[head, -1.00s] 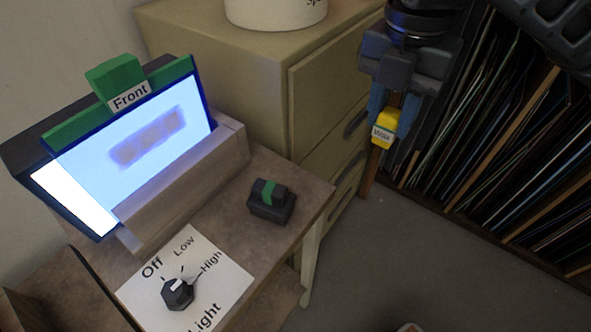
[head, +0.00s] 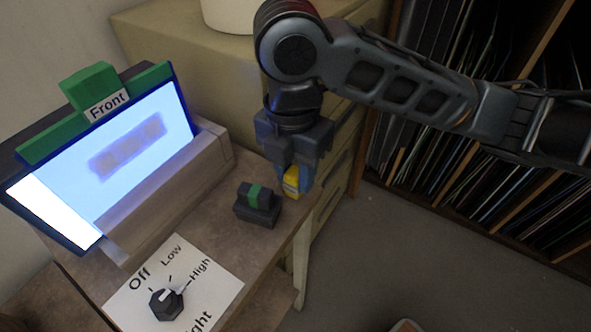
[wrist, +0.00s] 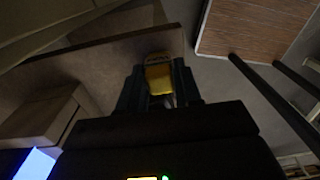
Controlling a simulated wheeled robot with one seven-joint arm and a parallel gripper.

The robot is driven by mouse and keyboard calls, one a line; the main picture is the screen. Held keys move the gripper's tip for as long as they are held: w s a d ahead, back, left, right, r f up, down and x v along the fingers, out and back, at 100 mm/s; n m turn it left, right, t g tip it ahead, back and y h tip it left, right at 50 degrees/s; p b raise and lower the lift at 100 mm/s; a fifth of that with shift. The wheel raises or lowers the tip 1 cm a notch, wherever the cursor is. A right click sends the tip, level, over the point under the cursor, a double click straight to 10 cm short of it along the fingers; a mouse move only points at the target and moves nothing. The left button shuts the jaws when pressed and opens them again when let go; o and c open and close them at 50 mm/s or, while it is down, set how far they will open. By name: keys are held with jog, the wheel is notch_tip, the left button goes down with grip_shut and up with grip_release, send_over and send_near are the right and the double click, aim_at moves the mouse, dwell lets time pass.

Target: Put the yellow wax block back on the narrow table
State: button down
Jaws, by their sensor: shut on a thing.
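The yellow wax block (head: 291,181) is between the blue fingers of my gripper (head: 291,184) in the head view. My gripper is shut on it and points down over the back right corner of the narrow table (head: 213,247), just right of a dark block with a green band. I cannot tell whether the wax touches the table top. In the wrist view the yellow wax block (wrist: 159,79) sits between the dark fingertips, with the table's edge just beyond it. The fingers hide part of the block in the head view.
The dark block with a green band (head: 257,205) stands close left of my gripper. A lit panel (head: 120,160) in a wooden holder and a light knob (head: 166,303) are further left. A cabinet (head: 215,85) stands behind; a rack of thin sheets (head: 450,180) is at right.

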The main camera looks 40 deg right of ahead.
aim_at(293, 170)
jog(key=c, duration=0.8)
grip_release()
jog(key=r+p, duration=0.1)
jog(key=r, duration=0.5)
jog(key=r+p, duration=0.1)
jog(key=r, duration=0.5)
jog(key=shift+w, duration=0.2)
